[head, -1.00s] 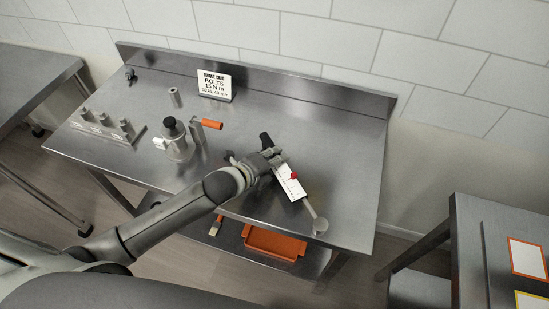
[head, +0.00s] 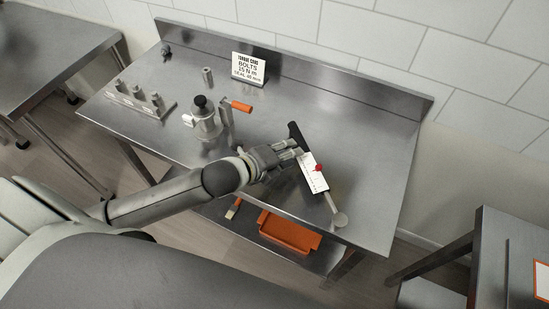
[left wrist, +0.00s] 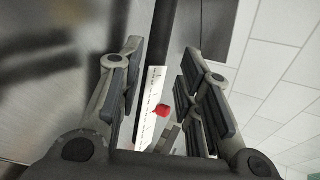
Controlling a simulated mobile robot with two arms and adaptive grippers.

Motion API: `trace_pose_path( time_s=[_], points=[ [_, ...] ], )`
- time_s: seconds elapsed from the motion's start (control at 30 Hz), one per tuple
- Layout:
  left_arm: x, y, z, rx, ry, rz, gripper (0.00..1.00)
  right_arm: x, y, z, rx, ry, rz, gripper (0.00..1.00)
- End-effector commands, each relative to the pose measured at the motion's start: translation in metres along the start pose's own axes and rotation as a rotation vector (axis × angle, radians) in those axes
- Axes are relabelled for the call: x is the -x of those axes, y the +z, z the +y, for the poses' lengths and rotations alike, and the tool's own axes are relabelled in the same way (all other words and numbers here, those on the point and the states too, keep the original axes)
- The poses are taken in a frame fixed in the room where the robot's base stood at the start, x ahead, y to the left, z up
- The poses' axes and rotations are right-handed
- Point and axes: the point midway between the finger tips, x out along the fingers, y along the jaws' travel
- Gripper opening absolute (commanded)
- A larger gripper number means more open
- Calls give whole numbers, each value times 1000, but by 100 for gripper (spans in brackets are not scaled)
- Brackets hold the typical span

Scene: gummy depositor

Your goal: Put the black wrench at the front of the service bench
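The black wrench is a torque wrench with a black handle (head: 296,134), a white scale plate (head: 311,180) with a red knob, and a thin shaft ending in a round silver head (head: 340,220). It lies slanted over the front right part of the steel service bench (head: 372,150), its head near the front edge. My left gripper (head: 297,150) is at the handle's left side in the head view. In the left wrist view its fingers (left wrist: 158,95) stand apart, with the handle (left wrist: 162,40) and scale between them. Contact cannot be made out. My right gripper is out of view.
A torque card (head: 248,68) stands at the back of the bench. A metal fixture with an orange handle (head: 241,106) and a block with several pegs (head: 138,100) stand to the left. An orange tray (head: 289,233) sits on the lower shelf. The bench's right end is clear.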

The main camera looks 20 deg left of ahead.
Motion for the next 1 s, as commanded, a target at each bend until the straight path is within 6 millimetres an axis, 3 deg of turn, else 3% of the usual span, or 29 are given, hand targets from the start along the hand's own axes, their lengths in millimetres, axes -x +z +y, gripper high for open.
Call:
trace_pose_path(
  time_s=[0.2,0.4,1.0],
  points=[
    [37,0,2,-2,2,-1,32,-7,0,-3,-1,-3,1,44],
    [53,0,1,0,1,-1,32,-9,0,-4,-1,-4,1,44],
    [56,0,0,4,0,-2,32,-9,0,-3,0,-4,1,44]
  ],
)
